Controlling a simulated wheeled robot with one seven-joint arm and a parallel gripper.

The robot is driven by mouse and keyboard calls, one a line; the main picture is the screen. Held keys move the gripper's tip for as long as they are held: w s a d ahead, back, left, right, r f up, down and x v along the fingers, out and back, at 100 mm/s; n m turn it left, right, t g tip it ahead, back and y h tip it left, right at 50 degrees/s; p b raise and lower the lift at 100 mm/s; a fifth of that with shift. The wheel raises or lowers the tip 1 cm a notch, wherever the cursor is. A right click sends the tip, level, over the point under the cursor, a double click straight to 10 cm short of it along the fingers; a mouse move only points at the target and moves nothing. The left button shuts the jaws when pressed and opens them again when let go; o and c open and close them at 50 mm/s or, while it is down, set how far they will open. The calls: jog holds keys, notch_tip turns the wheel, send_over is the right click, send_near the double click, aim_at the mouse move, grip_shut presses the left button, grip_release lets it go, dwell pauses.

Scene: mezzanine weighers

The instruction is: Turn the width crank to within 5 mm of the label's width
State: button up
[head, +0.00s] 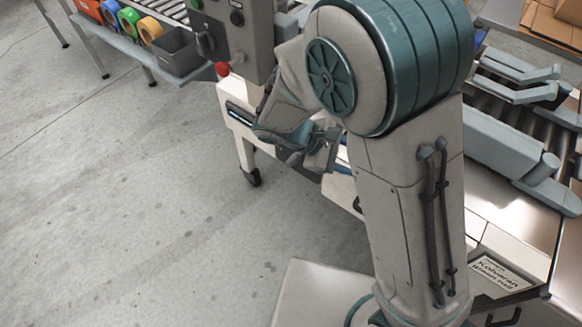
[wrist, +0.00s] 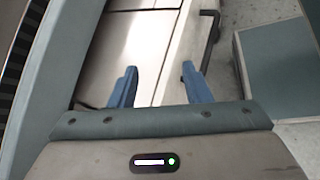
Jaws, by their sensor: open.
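My gripper (wrist: 159,78) shows two blue fingers, apart with nothing between them, over pale machine panels in the wrist view. In the head view my gripper (head: 322,160) is partly hidden beside my arm, at the machine's near side. A dark bent bar (wrist: 211,24) stands on the panel edge ahead and right of the fingers; I cannot tell if it is the width crank. No crank is clearly seen in the head view, where my arm covers much of the machine.
A grey control box (head: 233,35) with a red button (head: 222,69) stands at top centre. Coloured tape rolls (head: 130,22) and a dark bin (head: 178,52) sit on a shelf at upper left. A roller conveyor (head: 505,105) is at right. The floor at left is clear.

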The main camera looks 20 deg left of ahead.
jog(key=a+f+n+t+h+b, duration=0.1)
jog(key=a+f+n+t+b, duration=0.3)
jog(key=a+f+n+t, duration=0.45)
jog(key=n+t+y+b, duration=0.3)
jog(key=n+t+y, duration=0.1)
jog(key=n+t, duration=0.15)
send_near(287, 166)
jog(key=shift+n, duration=0.3)
jog(key=b+x, duration=0.2)
jog(key=x, duration=0.9)
jog(key=shift+w+d, duration=0.1)
jog(key=shift+w, duration=0.15)
jog(key=c, duration=0.9)
